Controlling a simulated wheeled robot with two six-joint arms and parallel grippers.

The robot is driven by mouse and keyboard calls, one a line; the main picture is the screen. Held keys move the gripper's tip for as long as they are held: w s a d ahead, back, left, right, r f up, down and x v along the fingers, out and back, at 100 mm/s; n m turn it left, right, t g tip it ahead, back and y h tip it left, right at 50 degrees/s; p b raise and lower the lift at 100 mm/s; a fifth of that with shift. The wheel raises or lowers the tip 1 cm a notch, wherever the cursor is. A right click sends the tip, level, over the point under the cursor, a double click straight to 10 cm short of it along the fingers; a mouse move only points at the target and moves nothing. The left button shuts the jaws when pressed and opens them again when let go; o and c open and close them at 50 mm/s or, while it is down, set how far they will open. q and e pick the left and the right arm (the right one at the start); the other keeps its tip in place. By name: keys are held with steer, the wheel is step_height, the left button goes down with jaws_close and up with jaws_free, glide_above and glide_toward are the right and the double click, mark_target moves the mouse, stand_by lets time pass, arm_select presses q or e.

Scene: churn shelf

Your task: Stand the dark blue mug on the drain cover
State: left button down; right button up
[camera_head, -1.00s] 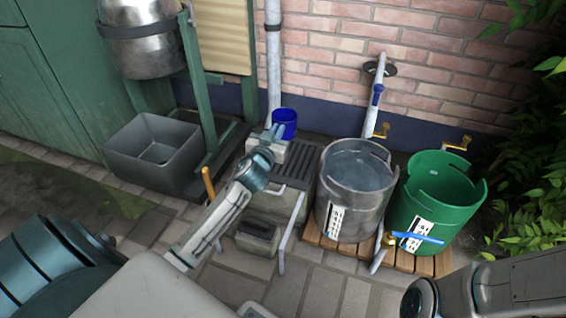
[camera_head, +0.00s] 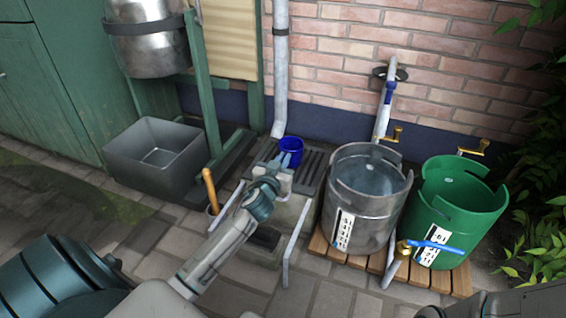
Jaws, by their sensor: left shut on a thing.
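The dark blue mug (camera_head: 291,146) is upright, at the back left of the dark slatted drain cover (camera_head: 314,167). My left gripper (camera_head: 288,162) is shut on the mug from the near side, and its fingers hide the lower front of the mug. I cannot tell whether the mug's base touches the drain cover or is held just above it. The slats show to the right of the mug, and my left gripper and wrist hide part of the near side. My right gripper is not in view.
A steel tub of water (camera_head: 368,205) and a green tub (camera_head: 455,215) stand on wooden slats to the right. A downpipe (camera_head: 281,75) comes down behind the mug. A grey basin (camera_head: 155,160) stands to the left. A wooden handle (camera_head: 209,187) rises beside my left forearm.

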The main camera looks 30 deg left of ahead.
arm_select(q)
steer(key=c, duration=1.5)
jaws_free()
steer(key=shift+c, duration=0.2)
steer(key=p+v, duration=0.2)
steer(key=v, duration=1)
